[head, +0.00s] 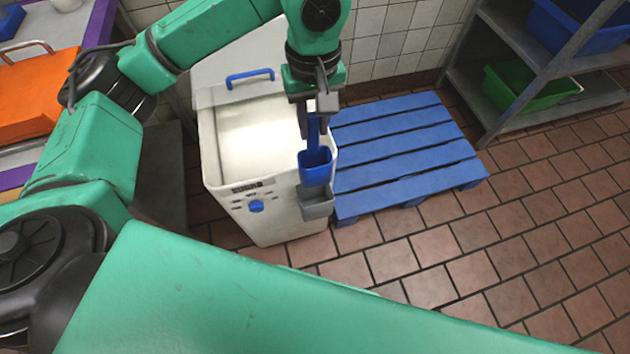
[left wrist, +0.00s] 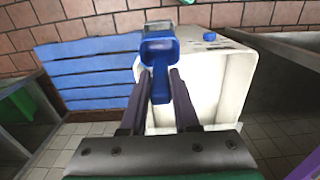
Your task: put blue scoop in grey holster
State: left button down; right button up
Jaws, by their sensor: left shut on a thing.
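My left gripper (head: 313,122) points down and is shut on the handle of the blue scoop (head: 315,168). The scoop hangs below the fingers with its bowl down and its opening showing. The grey holster (head: 317,204) is a small open box on the front right corner of the white bin. The scoop's lower end overlaps the holster's rear rim in the head view; I cannot tell whether it is inside or just above. In the left wrist view the scoop (left wrist: 158,50) sits between the fingers. My right gripper is not in view.
The white bin (head: 222,165) has an open top, a blue lid handle (head: 250,76) and a blue knob (head: 256,206). A blue pallet (head: 405,150) lies close on its right. A shelf with a green crate (head: 520,88) stands at the far right. Open tiled floor lies in front.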

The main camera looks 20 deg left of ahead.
aim_at(314, 149)
pick_arm(q)
notch_tip(314, 149, down, 20)
jog(key=shift+w, duration=0.1)
jog(key=c, duration=0.7)
grip_release()
jog(key=shift+p, duration=0.35)
jog(key=shift+o, duration=0.2)
jog(key=shift+r, duration=0.15)
jog(key=shift+r, duration=0.3)
notch_tip(314, 149, up, 12)
jog(key=shift+f+b, duration=0.2)
jog(key=shift+b, duration=0.2)
